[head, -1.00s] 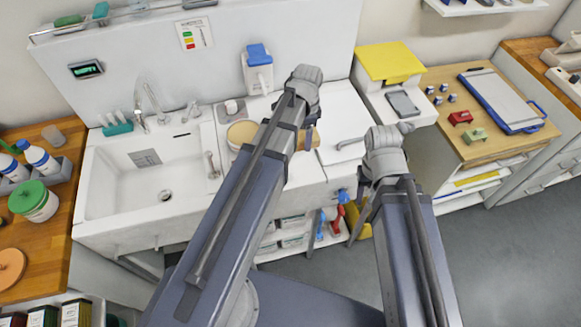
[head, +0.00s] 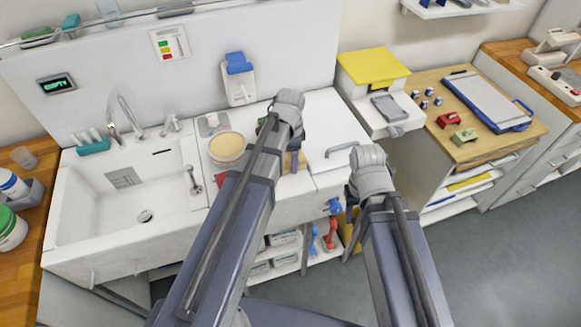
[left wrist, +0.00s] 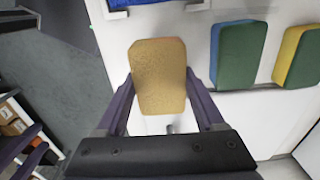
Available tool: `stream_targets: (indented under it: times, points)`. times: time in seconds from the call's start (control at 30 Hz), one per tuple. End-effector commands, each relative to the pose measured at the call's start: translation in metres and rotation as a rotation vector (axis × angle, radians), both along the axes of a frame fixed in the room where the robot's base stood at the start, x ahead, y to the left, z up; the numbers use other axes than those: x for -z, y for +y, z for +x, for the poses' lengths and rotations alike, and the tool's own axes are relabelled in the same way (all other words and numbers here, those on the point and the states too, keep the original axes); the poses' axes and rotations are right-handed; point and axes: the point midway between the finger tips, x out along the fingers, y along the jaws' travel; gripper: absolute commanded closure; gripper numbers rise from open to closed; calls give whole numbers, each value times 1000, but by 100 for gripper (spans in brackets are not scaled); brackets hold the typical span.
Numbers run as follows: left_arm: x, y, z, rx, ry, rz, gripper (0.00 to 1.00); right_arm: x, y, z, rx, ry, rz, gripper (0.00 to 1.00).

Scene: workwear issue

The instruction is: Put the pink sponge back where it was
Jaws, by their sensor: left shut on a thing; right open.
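My left gripper (head: 291,150) is over the white counter, right of the sink; its fingers are partly hidden by my wrist. In the left wrist view the left gripper (left wrist: 160,100) is shut on a tan-orange sponge (left wrist: 158,75), held between both fingers; it looks tan rather than clearly pink. Its edge shows in the head view (head: 294,162). A green sponge (left wrist: 236,55) and a yellow-and-green sponge (left wrist: 299,55) lie right of it in the wrist view. My right gripper (head: 362,195) is open and empty at the counter's front right.
A round tan-topped tub (head: 227,147) stands between the sink (head: 140,190) and my left gripper. A small red item (head: 222,179) lies by it. A white dispenser with a blue top (head: 238,80) is behind. A lidded white unit (head: 335,140) with a handle is to the right.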

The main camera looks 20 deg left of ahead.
Motion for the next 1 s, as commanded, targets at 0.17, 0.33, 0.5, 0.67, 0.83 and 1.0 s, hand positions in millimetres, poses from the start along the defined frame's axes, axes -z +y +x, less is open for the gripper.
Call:
stream_targets:
  times: [0.17,0.33,0.5,0.67,0.83,1.0]
  points:
    - [27,0,0,0,0,0,74,27,0,0,1,0,0,50]
    - [33,0,0,0,0,0,74,33,0,0,1,0,0,50]
    - [31,0,0,0,0,0,74,31,0,0,1,0,0,50]
    - [36,0,0,0,0,0,74,36,0,0,1,0,0,50]
    - [34,0,0,0,0,0,13,34,0,0,1,0,0,50]
    - [34,0,0,0,0,0,0,34,0,0,1,0,0,50]
